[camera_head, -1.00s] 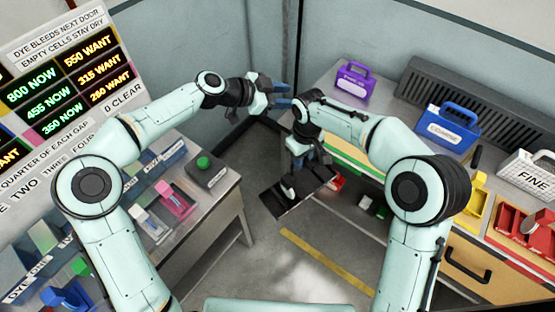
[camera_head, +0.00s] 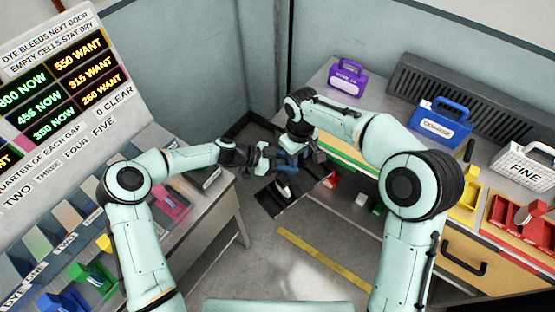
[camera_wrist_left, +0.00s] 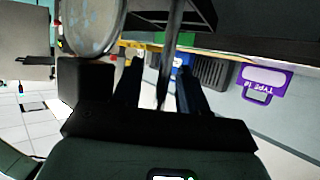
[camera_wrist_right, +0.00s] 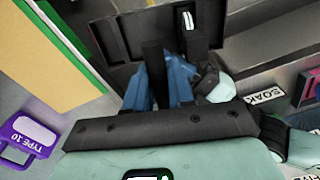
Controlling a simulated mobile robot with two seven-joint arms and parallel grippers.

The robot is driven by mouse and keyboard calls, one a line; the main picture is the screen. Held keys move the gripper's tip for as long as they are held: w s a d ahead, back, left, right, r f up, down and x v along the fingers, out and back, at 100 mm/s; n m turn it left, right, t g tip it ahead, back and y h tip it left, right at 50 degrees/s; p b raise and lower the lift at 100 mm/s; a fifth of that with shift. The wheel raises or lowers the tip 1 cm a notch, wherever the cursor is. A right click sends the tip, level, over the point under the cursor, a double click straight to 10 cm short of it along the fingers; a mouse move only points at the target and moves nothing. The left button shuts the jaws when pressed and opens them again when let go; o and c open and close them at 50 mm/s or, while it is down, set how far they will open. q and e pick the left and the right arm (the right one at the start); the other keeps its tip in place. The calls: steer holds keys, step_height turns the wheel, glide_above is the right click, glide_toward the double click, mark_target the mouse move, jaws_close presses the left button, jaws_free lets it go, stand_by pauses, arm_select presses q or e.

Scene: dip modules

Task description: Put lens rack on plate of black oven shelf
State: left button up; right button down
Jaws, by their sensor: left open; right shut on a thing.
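My right gripper (camera_head: 294,158) is shut on the dark upright post of a black tray-like thing (camera_head: 287,196), held above the floor in the gap between the two benches. The right wrist view shows the blue fingers (camera_wrist_right: 160,78) at the post and the black walled tray (camera_wrist_right: 225,14) beyond. I cannot tell whether this is the lens rack or the black oven shelf. My left gripper (camera_head: 268,160) is open close beside the right one. In the left wrist view its fingers (camera_wrist_left: 160,78) stand apart with a thin dark post (camera_wrist_left: 171,45) between them. My grippers partly hide the tray.
The right bench carries a purple box (camera_head: 349,77), a blue box (camera_head: 441,125), a white FINE basket (camera_head: 524,165) and a red tray (camera_head: 512,222). The left bench (camera_head: 229,198) carries dye modules and a display board (camera_head: 60,85). Open floor lies between them.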

arm_select(q)
steer(key=shift+x, duration=1)
steer(key=shift+c, duration=0.2)
jaws_close()
steer(key=shift+r, duration=0.1)
arm_select(e)
steer(key=c, duration=0.9)
jaws_free()
